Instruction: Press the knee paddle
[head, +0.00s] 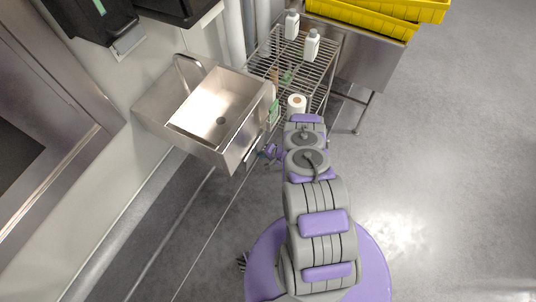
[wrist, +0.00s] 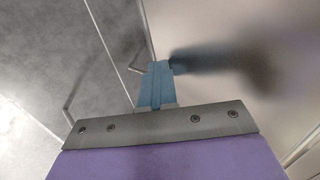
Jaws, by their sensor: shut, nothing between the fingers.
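The steel sink (head: 212,112) is mounted on the wall at the left of the head view. A small pale and dark piece (head: 252,154) shows below its front right edge; it may be the knee paddle, but it is too small to be sure. My gripper (head: 268,152) is close beside that piece, partly hidden by my arm. In the wrist view my gripper (wrist: 157,66) has its blue fingers together with nothing between them. The fingertips are near a smooth pale surface (wrist: 205,22) with a dark shadow on it. Whether they touch it, I cannot tell.
A wire rack (head: 310,62) with white bottles (head: 311,45) and a paper roll (head: 296,104) stands right of the sink. Yellow bins (head: 365,18) sit on a steel table behind. The grey floor (head: 450,150) at the right is clear.

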